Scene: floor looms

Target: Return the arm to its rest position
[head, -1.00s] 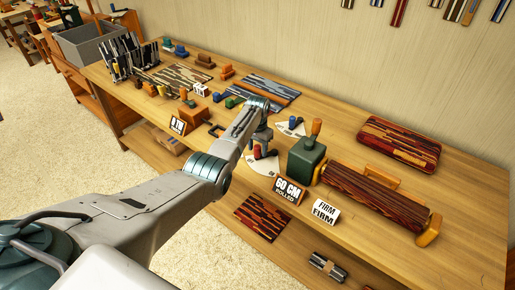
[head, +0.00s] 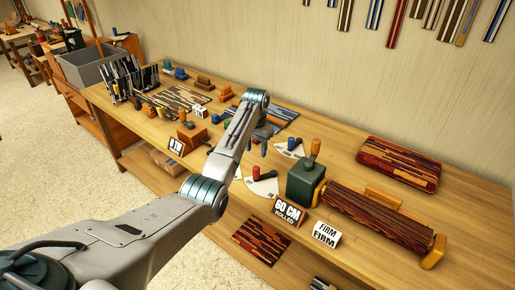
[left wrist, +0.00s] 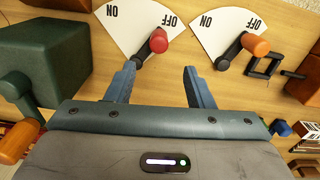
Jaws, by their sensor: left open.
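My left arm (head: 130,225) reaches in from the left over the workbench (head: 470,215). My left gripper (head: 262,147) hangs below the wrist, above the bench, partly hidden by the arm in the head view. In the left wrist view its two blue fingers (left wrist: 160,72) are apart with nothing between them. Beyond the fingertips is a white ON/OFF dial with a red-knobbed lever (left wrist: 158,41). A second dial with an orange-knobbed lever (left wrist: 257,46) is to its right. My right gripper is not in view.
A green box (head: 305,183) and a dark red roll (head: 375,212) stand right of the gripper. Signs reading 60 CM (head: 287,213) and FIRM (head: 326,234) are near the front edge. A grey bin (head: 90,65) is far left. Pale floor lies in front.

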